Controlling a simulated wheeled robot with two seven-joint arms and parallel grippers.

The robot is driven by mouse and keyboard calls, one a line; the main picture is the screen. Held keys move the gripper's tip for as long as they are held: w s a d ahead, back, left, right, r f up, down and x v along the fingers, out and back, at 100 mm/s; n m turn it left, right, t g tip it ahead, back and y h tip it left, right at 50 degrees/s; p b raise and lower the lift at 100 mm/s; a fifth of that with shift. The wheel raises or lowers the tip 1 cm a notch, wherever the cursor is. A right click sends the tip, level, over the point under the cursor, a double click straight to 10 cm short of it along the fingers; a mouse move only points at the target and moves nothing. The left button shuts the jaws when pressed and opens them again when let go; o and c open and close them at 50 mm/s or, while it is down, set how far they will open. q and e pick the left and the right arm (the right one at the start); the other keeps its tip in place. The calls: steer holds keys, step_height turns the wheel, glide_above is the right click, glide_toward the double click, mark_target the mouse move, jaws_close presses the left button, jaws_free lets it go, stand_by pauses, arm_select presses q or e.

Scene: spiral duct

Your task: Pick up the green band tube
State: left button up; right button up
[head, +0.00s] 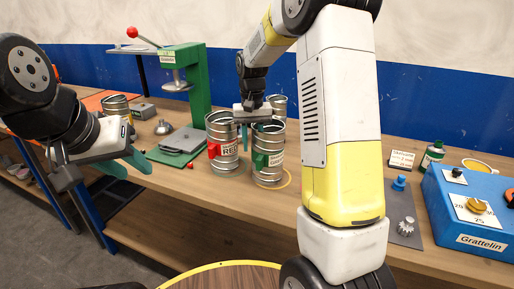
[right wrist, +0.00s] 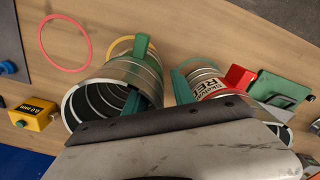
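The green band tube (head: 268,160) is a ribbed metal cylinder with a green patch, upright on the wooden bench; it also shows in the right wrist view (right wrist: 112,72). My right gripper (head: 252,130) is over its near rim from above. In the right wrist view its green fingers (right wrist: 160,98) are apart, one at the tube's mouth and one outside, in the gap beside the red-labelled tube (head: 222,143). I see no firm contact with the tube wall. My left gripper (head: 128,166) hangs empty at the left, fingers apart, away from the tubes.
Another metal tube (head: 278,103) stands behind. A green press (head: 186,85) and grey plate (head: 183,140) are to the left. A blue box (head: 470,210) and green bottle (head: 432,153) are at the right. A yellow ring (right wrist: 122,44) and red ring (right wrist: 66,42) lie on the bench.

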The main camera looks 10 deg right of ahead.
step_height(320, 180, down, 2)
steer(key=shift+f, duration=0.1)
jaws_close()
stand_by(1.5)
